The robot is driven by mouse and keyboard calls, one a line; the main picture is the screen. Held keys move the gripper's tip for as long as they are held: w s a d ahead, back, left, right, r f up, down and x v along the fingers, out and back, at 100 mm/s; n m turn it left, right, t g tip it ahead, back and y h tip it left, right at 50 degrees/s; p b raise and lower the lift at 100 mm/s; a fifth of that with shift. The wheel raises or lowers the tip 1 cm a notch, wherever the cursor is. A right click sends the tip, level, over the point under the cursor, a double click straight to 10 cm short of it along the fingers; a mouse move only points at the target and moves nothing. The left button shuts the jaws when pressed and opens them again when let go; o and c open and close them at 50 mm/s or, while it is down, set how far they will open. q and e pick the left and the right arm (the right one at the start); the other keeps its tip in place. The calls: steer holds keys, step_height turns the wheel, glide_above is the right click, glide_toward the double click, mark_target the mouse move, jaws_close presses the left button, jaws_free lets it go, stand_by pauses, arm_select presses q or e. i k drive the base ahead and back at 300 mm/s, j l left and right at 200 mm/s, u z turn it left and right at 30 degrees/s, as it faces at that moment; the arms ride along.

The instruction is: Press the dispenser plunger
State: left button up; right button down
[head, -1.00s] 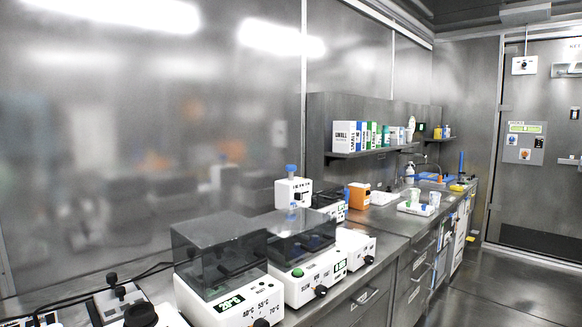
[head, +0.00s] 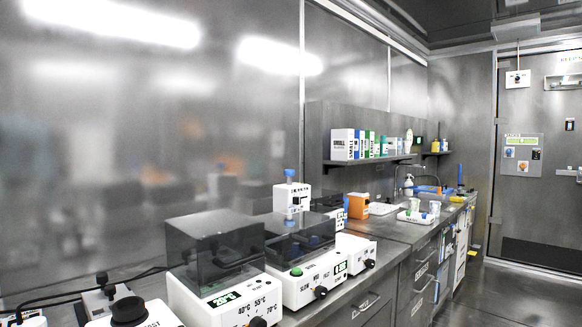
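A small white pump bottle (head: 408,184), which may be the dispenser, stands by the sink at the far end of the counter. Its top is too small to make out clearly. A white boxy device with a blue top (head: 291,190) stands nearer, behind the smoky-lidded machines. I cannot tell which of the two is the dispenser with the plunger. Neither of my grippers shows in the head view.
A steel counter (head: 393,231) runs along the wall, with drawers below. Two smoky-lidded machines (head: 228,303) and a black-knobbed device (head: 128,311) fill its near end. An orange box (head: 358,206) and white tray (head: 416,217) lie farther on. Floor (head: 500,300) at right is clear.

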mark_target(289, 173)
steer(key=i+l+u, duration=0.15)
steer(key=u, duration=0.65)
steer(key=i+l+u, duration=0.1)
steer(key=l, duration=0.25)
steer(key=i+l+u, duration=0.1)
steer(key=l, duration=0.25)
steer(key=i+l+u, duration=0.25)
steer(key=l, duration=0.5)
steer(key=i+l+u, duration=0.1)
steer(key=l, duration=0.25)
steer(key=i, duration=0.1)
